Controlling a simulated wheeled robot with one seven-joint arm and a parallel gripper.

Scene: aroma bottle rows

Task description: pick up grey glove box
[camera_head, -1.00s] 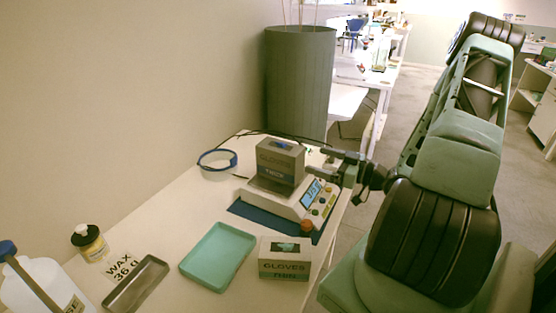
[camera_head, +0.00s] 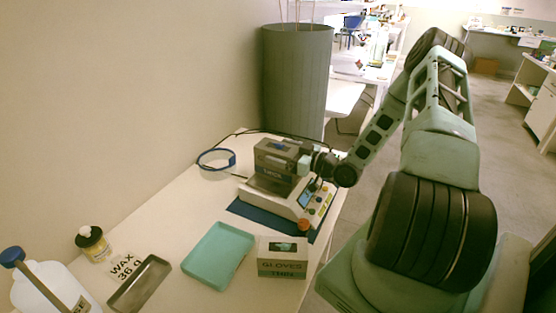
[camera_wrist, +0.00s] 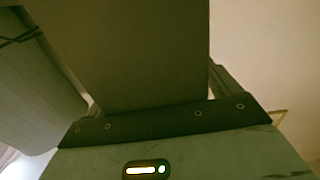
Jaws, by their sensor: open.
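The grey glove box (camera_head: 268,174) sits on the scale (camera_head: 278,196) at the back of the table. My gripper (camera_head: 284,158) has come in from the right, its open fingers reaching along the upper part of the box. In the wrist view the box (camera_wrist: 140,50) fills the middle, close in front of the palm, with a finger edge just visible at its right. Whether the fingers touch the box cannot be told.
A teal tray (camera_head: 218,254), a metal tray (camera_head: 139,284), a "WAX 36 g" card (camera_head: 126,267), a small dark-capped bottle (camera_head: 93,244) and a white bottle (camera_head: 45,288) are nearer the front. A blue ring (camera_head: 216,159) lies back left. A tall grey bin (camera_head: 296,85) stands behind the table.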

